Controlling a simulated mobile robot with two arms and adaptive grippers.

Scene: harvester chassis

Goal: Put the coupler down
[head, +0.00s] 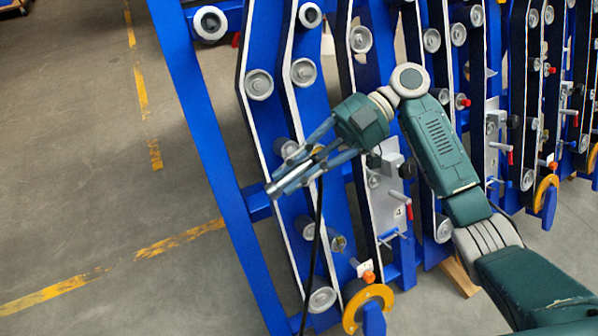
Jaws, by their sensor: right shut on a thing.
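My right gripper (303,168) reaches in from the right, over the blue frame. It is shut on a slim grey metal part, which I take to be the coupler (280,185). The fingers cover much of the coupler, and its free end points to the lower left. A black hose (317,230) hangs down from just beside the grip, in front of the rollers. I cannot tell exactly where it joins the coupler. My left gripper is out of view.
The blue chassis (195,110) carries several belts with grey rollers (259,84). A grey panel marked 4 (384,205) with a red handle stands just right of the gripper. Orange rings (367,300) are low on the frame. Open floor (90,190) with yellow lines lies left.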

